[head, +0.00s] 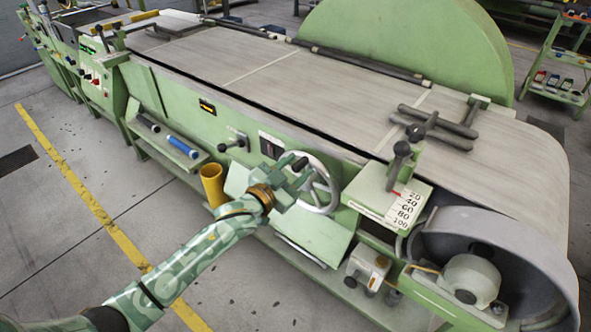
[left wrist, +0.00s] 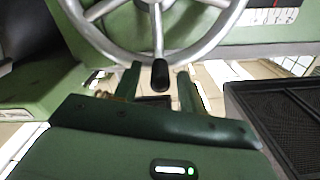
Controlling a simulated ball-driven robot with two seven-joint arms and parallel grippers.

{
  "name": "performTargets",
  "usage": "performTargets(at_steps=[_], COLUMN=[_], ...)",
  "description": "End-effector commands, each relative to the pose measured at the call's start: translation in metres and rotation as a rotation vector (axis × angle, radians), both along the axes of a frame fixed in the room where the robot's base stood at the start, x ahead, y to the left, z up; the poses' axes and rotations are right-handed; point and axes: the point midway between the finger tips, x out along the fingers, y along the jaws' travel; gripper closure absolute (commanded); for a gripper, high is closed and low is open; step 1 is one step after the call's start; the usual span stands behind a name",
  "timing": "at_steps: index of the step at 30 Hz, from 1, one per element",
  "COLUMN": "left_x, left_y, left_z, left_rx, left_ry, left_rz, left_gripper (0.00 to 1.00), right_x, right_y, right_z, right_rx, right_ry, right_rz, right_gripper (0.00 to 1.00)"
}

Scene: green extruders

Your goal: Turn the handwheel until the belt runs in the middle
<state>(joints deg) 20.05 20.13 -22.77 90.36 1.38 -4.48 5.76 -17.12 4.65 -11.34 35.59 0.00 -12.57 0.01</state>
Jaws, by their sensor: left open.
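The handwheel (head: 327,186) is a silver spoked wheel on the front of the green machine. It fills the top of the left wrist view (left wrist: 203,52), with a black handle knob (left wrist: 160,76) at its lower rim. My left gripper (head: 298,176) is at the wheel's left side in the head view. In the left wrist view the open fingers (left wrist: 159,85) stand on either side of the black knob, with gaps showing. The grey belt (head: 330,90) runs along the machine's top, with a dark gap along its near edge. My right gripper is not in view.
A scale plate with numbers (head: 404,209) and a lever stand right of the wheel. A large drum (head: 500,250) is at the right end. A yellow tube (head: 212,184) and a blue roll (head: 183,146) are left of the wheel. The floor in front is clear.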

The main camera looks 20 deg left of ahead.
Motion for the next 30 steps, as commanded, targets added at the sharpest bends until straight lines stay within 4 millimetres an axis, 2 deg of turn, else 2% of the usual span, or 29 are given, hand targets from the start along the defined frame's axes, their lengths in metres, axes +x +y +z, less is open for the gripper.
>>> performTargets(at_steps=[4, 5, 9, 20, 30], left_x=[0.000, 0.000, 0.000, 0.000, 0.007], left_y=[0.000, 0.000, 0.000, 0.003, 0.023], left_z=[0.000, 0.000, 0.000, 0.001, 0.000], left_rx=[0.000, 0.000, 0.000, -0.029, -0.225], left_ry=[0.000, 0.000, 0.000, 0.011, 0.083], left_rz=[0.000, 0.000, 0.000, 0.000, 0.003], left_gripper=[0.58, 0.61, 1.00, 1.00, 1.00], right_x=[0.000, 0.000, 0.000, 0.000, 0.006], right_y=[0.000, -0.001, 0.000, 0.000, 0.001], right_z=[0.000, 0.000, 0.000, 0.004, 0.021], right_rx=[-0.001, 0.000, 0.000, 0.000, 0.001], right_ry=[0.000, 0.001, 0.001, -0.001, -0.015], right_rz=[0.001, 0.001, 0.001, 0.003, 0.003], right_gripper=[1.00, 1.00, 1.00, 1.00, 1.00])
